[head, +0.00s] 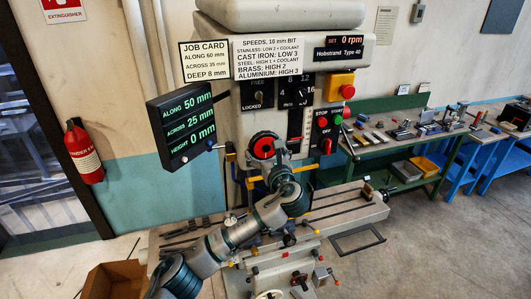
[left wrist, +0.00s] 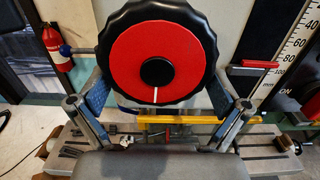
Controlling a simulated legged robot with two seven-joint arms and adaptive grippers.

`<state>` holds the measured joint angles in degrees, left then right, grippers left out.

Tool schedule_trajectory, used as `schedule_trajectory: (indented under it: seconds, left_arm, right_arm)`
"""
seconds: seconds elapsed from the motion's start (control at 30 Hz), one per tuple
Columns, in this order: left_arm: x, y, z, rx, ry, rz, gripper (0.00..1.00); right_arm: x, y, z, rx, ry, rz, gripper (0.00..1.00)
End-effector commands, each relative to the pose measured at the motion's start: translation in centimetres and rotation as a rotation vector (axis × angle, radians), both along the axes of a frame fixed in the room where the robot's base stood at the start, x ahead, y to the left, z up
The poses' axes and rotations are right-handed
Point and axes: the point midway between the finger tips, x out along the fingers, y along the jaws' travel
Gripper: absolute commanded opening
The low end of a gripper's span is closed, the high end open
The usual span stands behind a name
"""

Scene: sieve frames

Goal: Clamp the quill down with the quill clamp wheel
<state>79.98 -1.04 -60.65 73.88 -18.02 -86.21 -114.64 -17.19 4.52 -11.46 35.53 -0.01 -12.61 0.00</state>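The quill clamp wheel, a black scalloped rim with a red face and a white line pointing down (left wrist: 185,45), fills the top middle of the left wrist view. In the head view the wheel (head: 262,146) is on the front of the drill head. My left gripper (left wrist: 157,85) faces it with its fingers spread wide, one on each side of the rim. The rim hides part of the blue pads, and I cannot tell whether they touch it. The gripper (head: 272,168) is small and partly hidden in the head view. The quill is not clearly visible. My right gripper is not in view.
A lever with a red grip (left wrist: 253,64) is right of the wheel and a blue-knobbed lever (left wrist: 70,50) is left. A yellow bar (left wrist: 180,119) crosses below. The readout box (head: 186,128) hangs at left; the machine table (head: 340,207) is underneath.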

Motion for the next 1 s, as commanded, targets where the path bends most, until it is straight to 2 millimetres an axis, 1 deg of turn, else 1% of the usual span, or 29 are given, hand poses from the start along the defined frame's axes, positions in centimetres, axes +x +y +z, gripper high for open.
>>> schedule_trajectory:
  seconds: [0.13,0.23,0.37,0.5,0.6,0.7,0.83,1.0]
  left_arm:
    - [-0.4,-0.2,-0.1,0.0,0.002,-0.002,1.0]
    - [-1.5,-0.7,-0.2,0.0,0.002,-0.004,1.0]
    - [-4.1,-1.6,-0.2,0.0,0.002,-0.006,1.0]
    - [-7.2,-2.6,-0.2,0.001,-0.001,-0.005,1.0]
    - [-8.9,-3.3,-0.2,0.001,0.001,-0.005,1.0]
    - [-10.2,-3.7,-0.2,0.001,0.001,-0.003,1.0]
    - [-11.0,-3.9,-0.3,0.002,0.002,-0.001,1.0]
    - [-11.1,-3.8,-0.3,0.001,0.001,0.0,1.0]
  right_arm:
    - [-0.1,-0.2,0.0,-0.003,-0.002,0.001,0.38]
    - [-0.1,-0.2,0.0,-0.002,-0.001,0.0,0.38]
    - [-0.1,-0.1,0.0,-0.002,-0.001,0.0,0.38]
    - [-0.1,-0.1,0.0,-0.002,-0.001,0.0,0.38]
    - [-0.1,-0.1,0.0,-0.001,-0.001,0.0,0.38]
    - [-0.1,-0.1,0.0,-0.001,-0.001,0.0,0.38]
    - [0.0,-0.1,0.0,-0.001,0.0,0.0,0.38]
    - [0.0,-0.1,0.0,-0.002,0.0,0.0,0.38]
